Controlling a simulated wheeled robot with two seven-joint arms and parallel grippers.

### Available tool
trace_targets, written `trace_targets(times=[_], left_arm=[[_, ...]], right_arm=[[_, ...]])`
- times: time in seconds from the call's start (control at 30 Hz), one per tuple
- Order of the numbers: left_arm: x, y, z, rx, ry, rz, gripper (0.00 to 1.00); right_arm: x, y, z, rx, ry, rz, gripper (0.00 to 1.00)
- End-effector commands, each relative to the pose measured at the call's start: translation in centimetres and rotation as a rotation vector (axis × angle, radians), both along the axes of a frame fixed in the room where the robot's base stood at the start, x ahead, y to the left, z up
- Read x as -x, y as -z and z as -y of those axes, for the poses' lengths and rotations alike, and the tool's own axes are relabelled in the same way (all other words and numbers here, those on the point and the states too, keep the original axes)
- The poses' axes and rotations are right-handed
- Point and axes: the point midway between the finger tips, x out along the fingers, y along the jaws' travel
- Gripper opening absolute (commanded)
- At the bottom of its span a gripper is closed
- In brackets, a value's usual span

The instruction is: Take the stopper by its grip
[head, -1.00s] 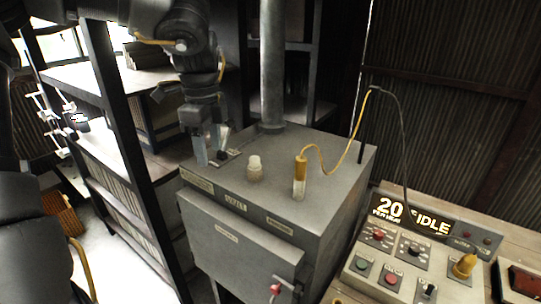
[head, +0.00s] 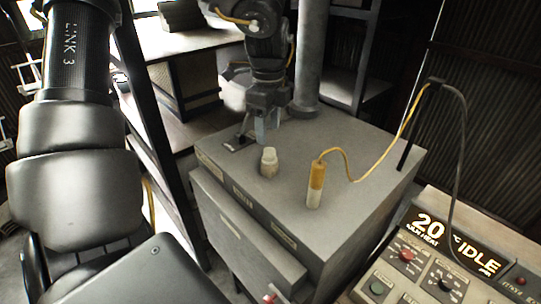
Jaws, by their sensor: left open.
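A small pale beige stopper (head: 268,163) with a narrower knob on top stands upright on the flat top of a grey metal cabinet (head: 340,215). My left gripper (head: 267,129) hangs down from the top of the head view, fingers pointing downward. It is open, with nothing seen between its fingers. It appears just above and behind the stopper in the picture, and a small gap shows between them. The exact depth between them is hard to tell. My right gripper is not in view.
A yellow-and-white probe (head: 315,185) stands right of the stopper, its yellow cable looping to a dark post (head: 412,130). A grey pipe (head: 310,60) rises behind. A dark fitting (head: 238,143) lies left on the top. A control panel (head: 445,255) reading "20" and "IDLE" stands at right.

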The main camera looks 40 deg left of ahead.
Motion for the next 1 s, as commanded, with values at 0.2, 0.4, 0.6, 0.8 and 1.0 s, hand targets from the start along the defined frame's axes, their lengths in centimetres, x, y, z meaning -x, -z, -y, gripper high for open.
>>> trace_targets(times=[0.2, 0.4, 0.6, 0.8, 1.0], left_arm=[[0.1, 1.3, -0.1, 0.001, -0.004, 0.001, 0.54], [0.2, 2.1, 0.0, 0.002, -0.003, -0.004, 0.54], [0.1, 4.8, 0.1, 0.001, -0.005, -0.005, 0.54], [0.0, 6.5, 0.1, 0.001, -0.006, 0.000, 0.54], [0.0, 6.6, 0.1, 0.001, -0.005, 0.001, 0.54]], right_arm=[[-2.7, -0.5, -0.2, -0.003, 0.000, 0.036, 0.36], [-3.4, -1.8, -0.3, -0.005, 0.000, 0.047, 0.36], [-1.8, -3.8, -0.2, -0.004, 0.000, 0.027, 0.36], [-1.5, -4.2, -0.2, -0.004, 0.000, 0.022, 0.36], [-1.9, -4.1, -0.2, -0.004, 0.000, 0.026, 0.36]])
